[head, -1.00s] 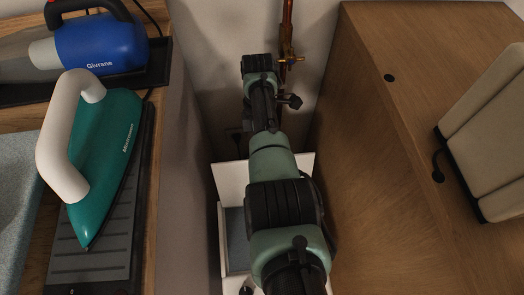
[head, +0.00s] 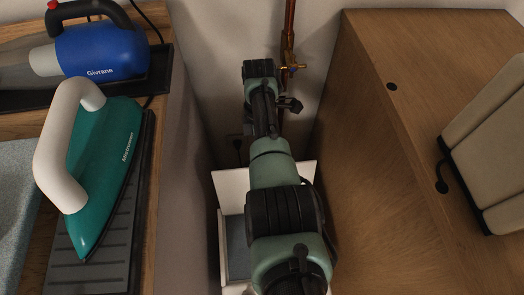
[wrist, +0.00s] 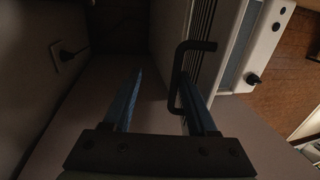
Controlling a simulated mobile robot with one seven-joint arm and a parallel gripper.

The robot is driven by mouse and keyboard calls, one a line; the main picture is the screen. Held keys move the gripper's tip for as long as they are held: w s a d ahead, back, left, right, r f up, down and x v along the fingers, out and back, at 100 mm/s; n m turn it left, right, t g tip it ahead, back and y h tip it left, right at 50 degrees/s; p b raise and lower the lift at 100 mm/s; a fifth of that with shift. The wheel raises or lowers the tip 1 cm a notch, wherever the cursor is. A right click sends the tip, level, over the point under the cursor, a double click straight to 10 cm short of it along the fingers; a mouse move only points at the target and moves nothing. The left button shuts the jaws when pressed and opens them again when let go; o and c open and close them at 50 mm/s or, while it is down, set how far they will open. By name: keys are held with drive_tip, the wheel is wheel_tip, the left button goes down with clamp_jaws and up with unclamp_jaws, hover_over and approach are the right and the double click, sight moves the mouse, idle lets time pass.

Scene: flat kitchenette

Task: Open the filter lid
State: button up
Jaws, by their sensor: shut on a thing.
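A white appliance (wrist: 262,52) stands in the narrow gap, with a dark grille (wrist: 201,38) and a black knob on its panel. A black bent handle (wrist: 180,84) projects from its grille side. In the head view, the white appliance (head: 224,243) is partly covered by my arm, and my gripper is hidden. Which part is the filter lid is not clear.
A wooden cabinet (head: 375,180) closes off the right side. A copper pipe with a valve (head: 290,67) runs down the back wall. On the left counter are a teal iron (head: 108,165) and a blue handheld vacuum (head: 98,50). A wall socket (wrist: 68,54) shows left.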

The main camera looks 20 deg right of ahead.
drive_tip(key=shift+w+d+r, duration=0.1)
drive_tip(key=shift+w+r, duration=0.15)
drive_tip(key=p+v, duration=0.2)
drive_tip(key=v, duration=1)
drive_tip(key=shift+s+r, duration=0.2)
drive_tip(key=shift+r, duration=0.05)
